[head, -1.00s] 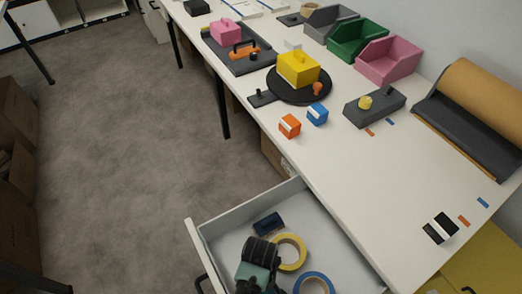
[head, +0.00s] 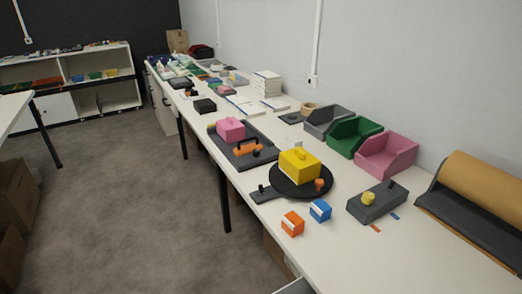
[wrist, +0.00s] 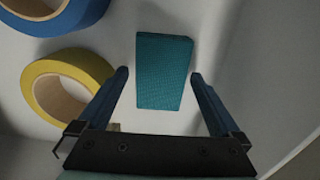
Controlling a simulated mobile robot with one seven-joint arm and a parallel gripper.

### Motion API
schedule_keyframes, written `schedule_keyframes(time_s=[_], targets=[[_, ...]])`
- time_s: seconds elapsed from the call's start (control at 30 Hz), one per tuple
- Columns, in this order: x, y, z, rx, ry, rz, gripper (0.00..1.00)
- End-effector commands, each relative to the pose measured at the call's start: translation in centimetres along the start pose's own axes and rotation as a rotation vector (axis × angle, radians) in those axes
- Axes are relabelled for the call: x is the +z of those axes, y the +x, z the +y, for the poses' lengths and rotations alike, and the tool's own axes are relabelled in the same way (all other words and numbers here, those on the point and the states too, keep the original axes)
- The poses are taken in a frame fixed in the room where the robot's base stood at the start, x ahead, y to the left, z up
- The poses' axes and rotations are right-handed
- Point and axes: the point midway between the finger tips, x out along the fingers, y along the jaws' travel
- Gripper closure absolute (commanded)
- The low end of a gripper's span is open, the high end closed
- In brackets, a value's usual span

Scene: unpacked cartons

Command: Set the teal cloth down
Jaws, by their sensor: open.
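The teal cloth (wrist: 164,72) is a folded, block-like rectangle with a fine weave. In the wrist view it lies on the white floor of the drawer (wrist: 222,32). My gripper (wrist: 160,78) is open, its two dark blue fingers on either side of the cloth's near part with a gap on each side. I cannot tell how high the fingertips are above the drawer floor. The head view shows neither my gripper nor the cloth, only a corner of the drawer at the bottom edge.
A yellow tape roll (wrist: 68,88) and a blue tape roll (wrist: 60,12) lie left of the cloth. A drawer wall rises at the right. On the long white table (head: 262,218) stand an orange box (head: 292,223), a blue box (head: 320,211) and a yellow block (head: 299,164) on a black round board.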

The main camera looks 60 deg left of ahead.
Motion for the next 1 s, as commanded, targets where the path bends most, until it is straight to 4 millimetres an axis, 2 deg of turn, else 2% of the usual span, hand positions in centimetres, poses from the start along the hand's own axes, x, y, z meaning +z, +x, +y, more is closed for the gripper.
schedule_keyframes(time_s=[0.17,0.5,0.63,0.8,1.0], targets=[[0.0,-1.3,0.1,0.002,0.000,0.001,0.00],[-0.1,-8.4,0.1,0.003,0.001,0.002,0.00],[-0.1,-10.6,0.1,0.002,0.000,0.002,0.00],[0.0,-12.1,0.0,0.000,0.000,0.000,0.00],[0.0,-12.3,0.0,0.000,0.000,0.000,0.00]])
